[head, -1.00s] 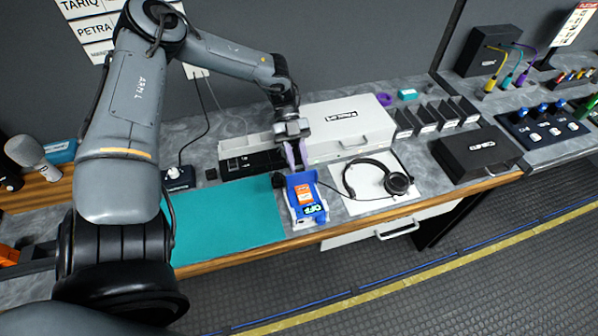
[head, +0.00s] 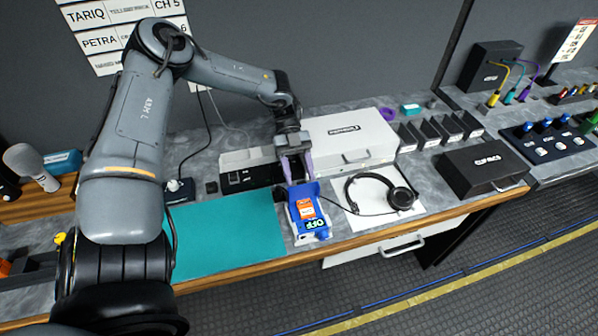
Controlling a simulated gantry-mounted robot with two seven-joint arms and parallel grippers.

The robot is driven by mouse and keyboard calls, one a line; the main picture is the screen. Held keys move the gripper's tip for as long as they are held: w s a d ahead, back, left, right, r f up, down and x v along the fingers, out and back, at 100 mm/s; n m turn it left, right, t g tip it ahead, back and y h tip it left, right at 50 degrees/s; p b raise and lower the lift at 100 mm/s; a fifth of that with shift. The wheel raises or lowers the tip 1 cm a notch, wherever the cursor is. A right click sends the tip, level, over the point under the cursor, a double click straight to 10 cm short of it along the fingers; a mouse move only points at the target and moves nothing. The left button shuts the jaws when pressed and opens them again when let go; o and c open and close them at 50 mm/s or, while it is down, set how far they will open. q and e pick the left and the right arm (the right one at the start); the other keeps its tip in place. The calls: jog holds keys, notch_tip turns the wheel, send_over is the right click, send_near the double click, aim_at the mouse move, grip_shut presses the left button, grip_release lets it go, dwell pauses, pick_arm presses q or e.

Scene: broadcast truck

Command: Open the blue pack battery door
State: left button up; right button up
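The blue pack (head: 306,214) lies on the worktop beside the teal mat, with an orange label on its face and a dark panel reading "OFF" in green at its near end. A blue section (head: 303,191) stands at its far end, close below my gripper; I cannot tell if it is the battery door or how far it is open. My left gripper (head: 296,179) points down just beyond that far end. Its two purple fingers are apart with nothing visible between them. Contact with the pack cannot be made out. My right gripper is out of view.
Headphones (head: 403,198) lie on a white sheet right of the pack, their cable reaching towards it. A white case (head: 350,140) stands behind. A black device (head: 250,177) lies behind the teal mat (head: 225,235), which is clear. A black case (head: 483,168) is further right.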

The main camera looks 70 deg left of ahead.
pick_arm(q)
jog(key=v, duration=1)
jog(key=shift+a+r, duration=0.2)
jog(key=shift+a, duration=0.15)
